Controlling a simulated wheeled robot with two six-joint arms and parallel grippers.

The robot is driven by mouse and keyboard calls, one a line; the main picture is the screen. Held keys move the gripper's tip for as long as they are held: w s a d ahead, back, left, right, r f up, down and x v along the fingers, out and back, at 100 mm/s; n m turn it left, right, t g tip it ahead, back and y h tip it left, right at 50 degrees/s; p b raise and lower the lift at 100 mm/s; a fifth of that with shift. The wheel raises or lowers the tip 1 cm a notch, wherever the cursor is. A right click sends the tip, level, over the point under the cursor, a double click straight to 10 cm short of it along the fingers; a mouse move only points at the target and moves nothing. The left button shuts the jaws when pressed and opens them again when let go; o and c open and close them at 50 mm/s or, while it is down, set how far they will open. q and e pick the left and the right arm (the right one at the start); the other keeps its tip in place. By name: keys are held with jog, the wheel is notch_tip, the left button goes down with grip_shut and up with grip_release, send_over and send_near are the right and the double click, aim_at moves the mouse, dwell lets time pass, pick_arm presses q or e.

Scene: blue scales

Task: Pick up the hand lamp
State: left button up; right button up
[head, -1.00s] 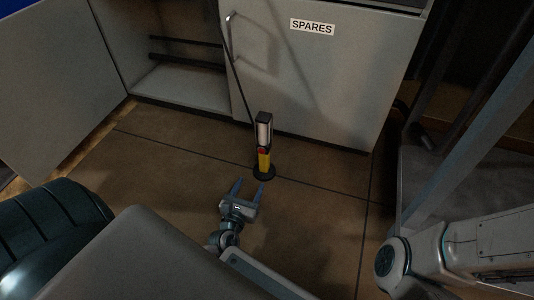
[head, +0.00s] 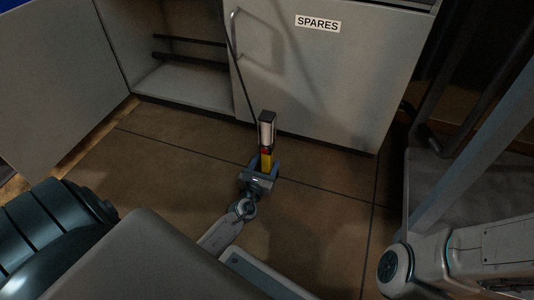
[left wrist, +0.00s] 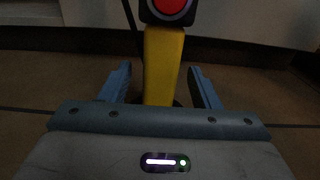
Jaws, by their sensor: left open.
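The hand lamp (head: 266,132) stands upright on the brown floor in front of the cabinet. It has a dark head with a pale light panel, a red button and a yellow handle; its base is mostly hidden by my gripper in the head view. In the left wrist view the yellow handle (left wrist: 162,62) rises between the two blue fingers. My left gripper (head: 264,167) is open, low near the floor, with one finger on each side of the handle. Gaps show between the handle and both fingers. My right gripper is not in view.
A grey cabinet door labelled SPARES (head: 318,24) stands close behind the lamp. An open cabinet compartment (head: 180,85) is at the left, with its door swung out. A thin dark cable (head: 243,88) runs up from beside the lamp.

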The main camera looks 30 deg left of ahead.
aim_at(264, 144)
pick_arm(q)
grip_shut()
dwell(0.3)
notch_tip(264, 144, up, 10)
jog(key=p, duration=0.8)
jog(key=shift+f, duration=0.1)
jog(key=shift+a+r+p, duration=0.15)
jog(key=shift+r+p, duration=0.05)
jog(key=shift+p, duration=0.15)
